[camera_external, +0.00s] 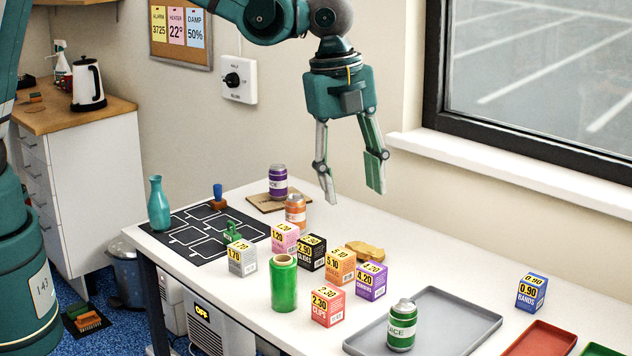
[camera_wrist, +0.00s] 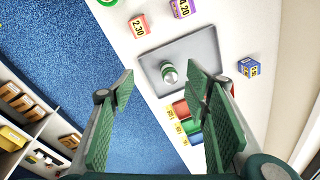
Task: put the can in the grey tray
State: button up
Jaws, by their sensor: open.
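A green can with a white label band (camera_external: 402,326) stands upright in the grey tray (camera_external: 452,306), near its left front part. In the wrist view the can (camera_wrist: 169,73) shows from above, inside the tray (camera_wrist: 203,45). A purple can (camera_external: 278,181) stands on a brown board at the far end of the table. An orange can (camera_external: 296,212) stands in front of it, beside the dark mat. My gripper (camera_external: 352,193) is open and empty, high above the table's back part, away from all the cans.
Several small price boxes, such as the pink-red one (camera_external: 328,305), stand left of the tray with a green cylinder (camera_external: 284,284). A blue box (camera_external: 531,291) stands right of the tray. A red tray (camera_external: 541,338) is at front right. The window sill (camera_external: 510,170) borders the back.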

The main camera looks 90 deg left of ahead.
jog(key=s+a+r+n+t, duration=0.1)
jog(key=s+a+r+n, duration=0.3)
jog(key=s, duration=0.7)
jog(key=s+a+r+n+t, duration=0.25)
jog(key=s+a+r, duration=0.4)
jog(key=s, duration=0.45)
jog(key=s+a+f+n, duration=0.2)
jog(key=s, duration=0.5)
jog(key=s+a+f+n+t, duration=0.1)
jog(key=s+n, duration=0.2)
jog(key=s, duration=0.5)
jog(key=s+a+f+n+t, duration=0.1)
jog(key=s+a+f+n, duration=0.1)
jog(key=s, duration=0.5)
jog(key=shift+s+a+f, duration=0.15)
jog(key=shift+a+f, duration=0.15)
jog(key=shift+a, duration=0.05)
